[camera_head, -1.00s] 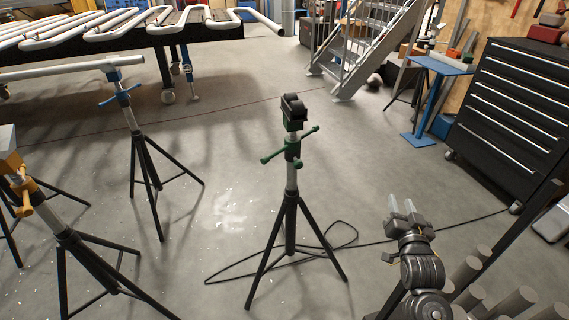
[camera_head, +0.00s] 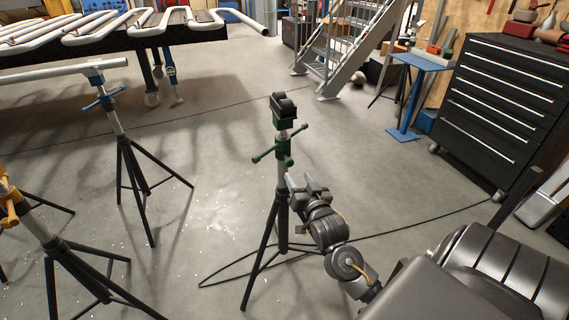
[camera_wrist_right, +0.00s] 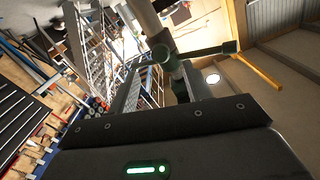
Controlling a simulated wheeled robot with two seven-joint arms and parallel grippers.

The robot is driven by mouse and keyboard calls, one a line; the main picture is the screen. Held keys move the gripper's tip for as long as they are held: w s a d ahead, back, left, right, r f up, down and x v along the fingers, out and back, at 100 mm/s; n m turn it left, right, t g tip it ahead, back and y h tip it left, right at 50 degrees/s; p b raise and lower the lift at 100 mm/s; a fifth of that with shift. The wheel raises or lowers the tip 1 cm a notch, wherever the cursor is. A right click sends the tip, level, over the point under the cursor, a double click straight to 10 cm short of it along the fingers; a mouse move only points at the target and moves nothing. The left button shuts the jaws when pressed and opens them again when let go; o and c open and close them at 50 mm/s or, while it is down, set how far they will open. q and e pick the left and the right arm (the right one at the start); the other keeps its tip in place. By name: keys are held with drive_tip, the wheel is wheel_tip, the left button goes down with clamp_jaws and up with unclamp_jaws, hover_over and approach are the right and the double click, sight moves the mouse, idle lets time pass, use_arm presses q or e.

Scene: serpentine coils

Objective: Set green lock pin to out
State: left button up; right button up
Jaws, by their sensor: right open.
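A black tripod stand (camera_head: 282,222) carries a green collar (camera_head: 283,148) with a green crossbar through it, ending in rounded green knobs (camera_head: 257,158). A black roller head with a green base (camera_head: 283,112) tops the stand. Which green part is the lock pin, and its setting, I cannot tell. My right gripper (camera_head: 307,182) is open and empty, just right of the post and below the collar. In the right wrist view the fingers (camera_wrist_right: 158,88) point toward the post and green fittings (camera_wrist_right: 163,57); contact is not clear. My left gripper is not in view.
A stand with a blue collar (camera_head: 104,100) and one with a yellow collar (camera_head: 12,205) stand to the left. A black cable (camera_head: 420,232) lies on the floor. A black drawer cabinet (camera_head: 502,105) and blue table (camera_head: 407,125) stand at right. Floor behind the green stand is clear.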

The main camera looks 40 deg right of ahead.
sight(290, 165)
drive_tip(key=x, duration=0.9)
drive_tip(key=shift+b, duration=0.3)
drive_tip(key=shift+c, duration=0.3)
clamp_jaws()
